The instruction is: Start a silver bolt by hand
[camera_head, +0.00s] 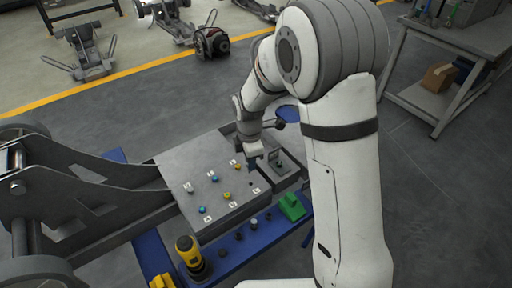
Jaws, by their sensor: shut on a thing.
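My gripper (254,164) points down over the right part of a grey metal block (180,163). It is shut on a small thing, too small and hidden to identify. A silver bolt (188,187) stands at the left of the block's top. Two blue bolts (215,179) and two yellow bolts (227,195) also stand there, beside small white labels. A dark spot (250,188) that looks like an empty hole lies just below my gripper in the picture.
A grey holder (281,163) with a raised handle sits right of the block. A blue rail (240,245) in front carries a yellow-and-black tool (188,252), dark sockets and a green item (292,207). A dark chassis arm (90,190) extends in from the left.

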